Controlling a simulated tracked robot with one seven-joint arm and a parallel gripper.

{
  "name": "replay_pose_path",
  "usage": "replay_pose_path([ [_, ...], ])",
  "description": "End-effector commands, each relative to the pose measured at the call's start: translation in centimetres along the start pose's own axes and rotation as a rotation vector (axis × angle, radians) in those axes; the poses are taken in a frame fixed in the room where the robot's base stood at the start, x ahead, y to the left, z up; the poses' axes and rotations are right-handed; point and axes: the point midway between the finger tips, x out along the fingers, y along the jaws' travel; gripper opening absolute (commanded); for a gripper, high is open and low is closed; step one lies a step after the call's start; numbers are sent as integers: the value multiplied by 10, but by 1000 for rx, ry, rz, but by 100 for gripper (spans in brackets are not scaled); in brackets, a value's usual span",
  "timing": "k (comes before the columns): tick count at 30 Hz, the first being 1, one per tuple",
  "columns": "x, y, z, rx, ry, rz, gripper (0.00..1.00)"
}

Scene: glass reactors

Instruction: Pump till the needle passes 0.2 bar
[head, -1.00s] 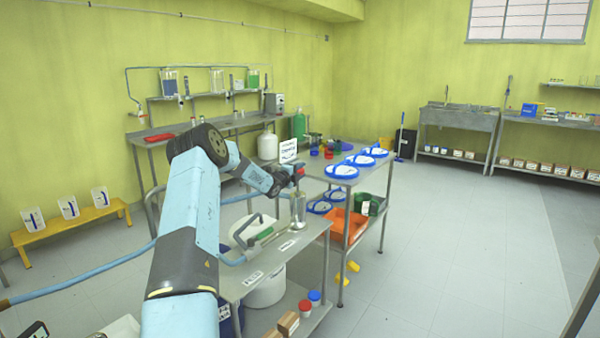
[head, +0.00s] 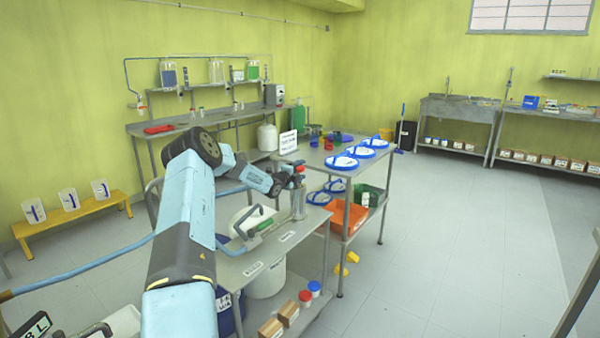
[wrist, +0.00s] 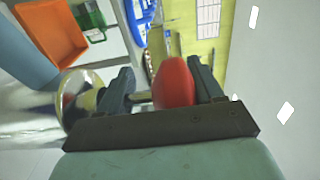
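A slim upright pump (head: 298,206) with a shiny barrel stands on the near steel table in the head view. Its red handle (wrist: 174,82) sits on a thin rod in the wrist view. My gripper (head: 291,181) is at the top of the pump. In the wrist view its fingers (wrist: 162,88) straddle the red handle. One finger lies against or very near it; a gap with the rod showing separates the other. A round, metal-rimmed part (wrist: 82,98) shows beside the fingers. It may be a gauge, but no needle or reading can be made out.
The near steel table (head: 262,269) also bears a hose fitting and labels. A farther table holds blue-rimmed dishes (head: 344,162), with an orange crate (head: 336,222) below. A yellow bench (head: 85,216) stands left. The floor at the right is open.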

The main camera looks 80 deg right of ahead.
Motion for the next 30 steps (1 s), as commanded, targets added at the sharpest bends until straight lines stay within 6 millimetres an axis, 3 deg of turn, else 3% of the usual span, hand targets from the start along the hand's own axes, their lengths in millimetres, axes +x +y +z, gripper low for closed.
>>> replay_pose_path([
  [6, -2, 2, 0, -1, 0, 2, 62],
  [11, -16, 1, 1, -2, -1, 4, 62],
  [24, -100, 2, 2, -1, -2, 3, 62],
  [30, -127, 2, 1, -1, 0, 1, 62],
])
